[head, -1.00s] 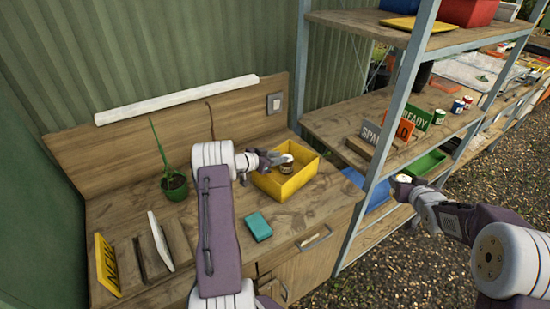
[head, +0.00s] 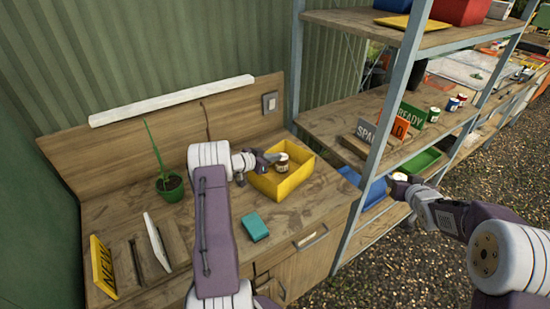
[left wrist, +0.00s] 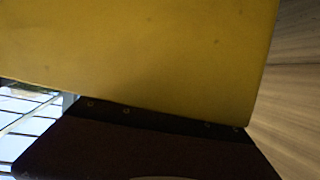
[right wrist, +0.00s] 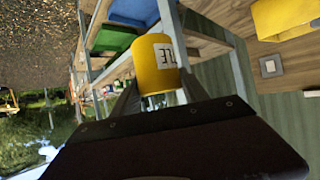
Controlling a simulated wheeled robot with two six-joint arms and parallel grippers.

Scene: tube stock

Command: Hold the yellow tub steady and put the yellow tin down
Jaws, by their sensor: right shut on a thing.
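The yellow tub (head: 296,188) stands on the wooden workbench, with a small brown-and-white tin (head: 282,160) inside it. My left gripper (head: 262,161) is at the tub's left side. In the left wrist view the tub's yellow wall (left wrist: 140,50) fills most of the picture, and my left fingers are hidden, so I cannot tell whether they are shut on it. My right gripper (right wrist: 155,92) is shut on the yellow tin (right wrist: 152,62), which has a white label. In the head view my right gripper (head: 398,180) is in the air in front of the shelves, apart from the tub.
A potted plant (head: 171,186), a teal block (head: 255,227) and a yellow sign (head: 102,268) are on the bench. The shelf's post (head: 380,135) stands between bench and right arm. Blue (head: 372,190) and green (head: 420,165) bins are on the lower shelf.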

